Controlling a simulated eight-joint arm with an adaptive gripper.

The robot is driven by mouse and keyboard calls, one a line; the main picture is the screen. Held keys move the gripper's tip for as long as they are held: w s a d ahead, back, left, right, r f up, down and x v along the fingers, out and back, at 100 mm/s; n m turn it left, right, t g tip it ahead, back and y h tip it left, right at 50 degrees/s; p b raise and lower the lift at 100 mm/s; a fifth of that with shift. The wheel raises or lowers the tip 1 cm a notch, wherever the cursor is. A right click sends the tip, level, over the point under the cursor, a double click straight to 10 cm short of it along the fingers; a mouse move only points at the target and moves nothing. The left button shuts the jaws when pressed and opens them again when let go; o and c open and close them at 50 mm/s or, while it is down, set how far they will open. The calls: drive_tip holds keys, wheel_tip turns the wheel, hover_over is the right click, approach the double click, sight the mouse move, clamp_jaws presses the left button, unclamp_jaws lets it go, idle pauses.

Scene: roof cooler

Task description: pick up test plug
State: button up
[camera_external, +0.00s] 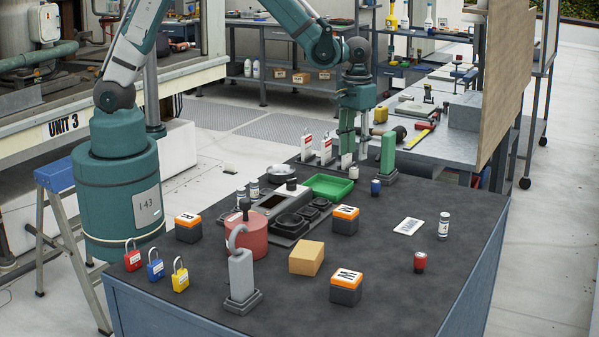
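I cannot tell for sure which item is the test plug. Small plug-like cylinders stand on the dark bench top (400,310): a red one (420,262) at the right, a blue one (376,187) near the back, and a dark one (291,184) by the black tray unit. My gripper (347,158) points down at the back of the bench, left of an upright green block (388,153). A small white tag-like piece shows at its fingertips. At this size I cannot tell whether the fingers are open or hold it.
White red-marked tags (326,149) stand left of my gripper. A green tray (329,186), a red canister (247,238), a grey upright block (241,274), a cardboard box (306,258) and several orange-black boxes (346,288) crowd the middle. The front right is clear.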

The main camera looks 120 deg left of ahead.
sight(354, 168)
idle(0.3)
drive_tip(key=shift+f, duration=1.3)
drive_tip(key=shift+f, duration=0.1)
drive_tip(key=shift+d+f, duration=0.2)
drive_tip(key=shift+f, duration=2.3)
drive_tip(key=shift+c, duration=0.5)
drive_tip(key=c, duration=0.9)
